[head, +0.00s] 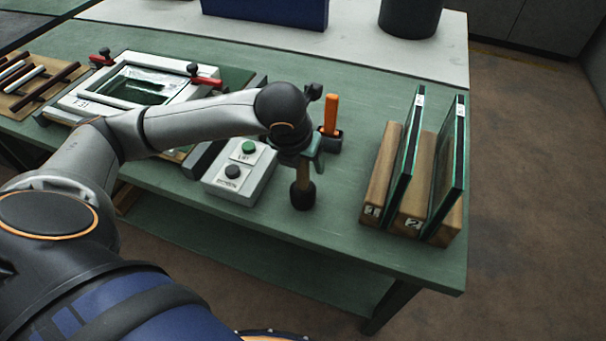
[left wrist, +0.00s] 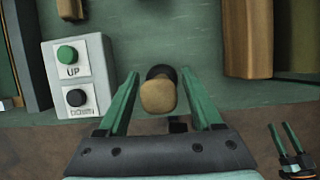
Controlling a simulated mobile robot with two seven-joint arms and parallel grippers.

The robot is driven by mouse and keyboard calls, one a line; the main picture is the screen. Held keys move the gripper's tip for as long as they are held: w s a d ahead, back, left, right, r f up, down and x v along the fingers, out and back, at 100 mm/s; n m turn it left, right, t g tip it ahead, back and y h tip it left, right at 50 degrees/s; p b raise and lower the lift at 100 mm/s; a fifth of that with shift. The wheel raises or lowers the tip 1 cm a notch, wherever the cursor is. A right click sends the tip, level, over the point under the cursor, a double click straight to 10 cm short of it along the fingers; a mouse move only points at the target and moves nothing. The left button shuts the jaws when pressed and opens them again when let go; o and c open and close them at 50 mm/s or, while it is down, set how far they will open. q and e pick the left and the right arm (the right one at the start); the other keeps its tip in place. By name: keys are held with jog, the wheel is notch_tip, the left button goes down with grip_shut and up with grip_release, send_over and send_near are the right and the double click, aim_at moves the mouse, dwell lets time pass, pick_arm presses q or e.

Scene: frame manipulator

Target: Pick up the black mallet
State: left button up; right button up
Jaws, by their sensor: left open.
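The black mallet stands upright on the green table, its black head (head: 303,197) down and its wooden handle up. My left gripper (head: 304,165) is above it, open, pointing down. In the left wrist view the round end of the mallet's handle (left wrist: 158,97) sits between the green fingers of the left gripper (left wrist: 160,95), with a gap on each side. The head shows dark behind it. In the head view the gripper hides the top of the handle. My right gripper (left wrist: 284,130) shows small at the lower right of the wrist view, its two fingers apart.
A grey button box (head: 239,178) with green and black buttons stands just left of the mallet. An orange-handled tool (head: 331,113) is in a dark holder behind it. Wooden racks (head: 382,178) with upright glass panels stand to the right. A white frame (head: 85,104) lies left. The table's front edge is close.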

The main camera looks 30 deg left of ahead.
pick_arm(q)
jog(key=shift+x, duration=1.05)
grip_shut()
